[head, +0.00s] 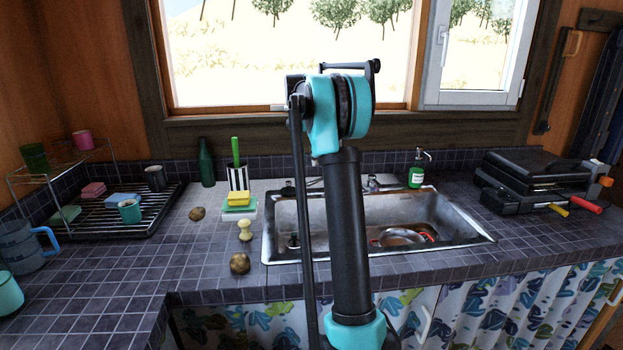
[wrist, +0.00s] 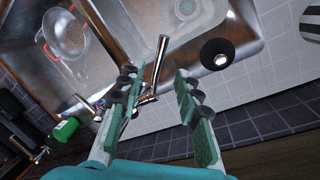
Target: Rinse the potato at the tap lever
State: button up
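One brown potato (head: 239,263) lies on the tiled counter near its front edge, left of the sink. Another potato (head: 197,214) lies further back. The steel sink (head: 456,237) is right of them. The chrome tap shows in the wrist view, its spout (wrist: 160,62) pointing over the basin. A small chrome handle (wrist: 88,104), perhaps the tap lever, is left of the spout. My gripper (wrist: 156,82) is open and empty, its fingers either side of the tap in the picture; contact cannot be told. In the head view my arm hides my gripper and part of the tap.
A colander with red handles (wrist: 64,36) sits in the sink. A green soap bottle (head: 416,171) stands behind it. A yellow sponge (head: 238,198), a pale brush (head: 245,230) and a dish rack (head: 110,214) are left. The front left counter is mostly clear.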

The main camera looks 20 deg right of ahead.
jog(key=f, duration=0.5)
jog(key=s+f, duration=0.1)
jog(key=f, duration=0.1)
jog(key=shift+s+d+f, duration=0.1)
jog(key=shift+d+f, duration=0.1)
jog(key=shift+d, duration=0.2)
grip_shut()
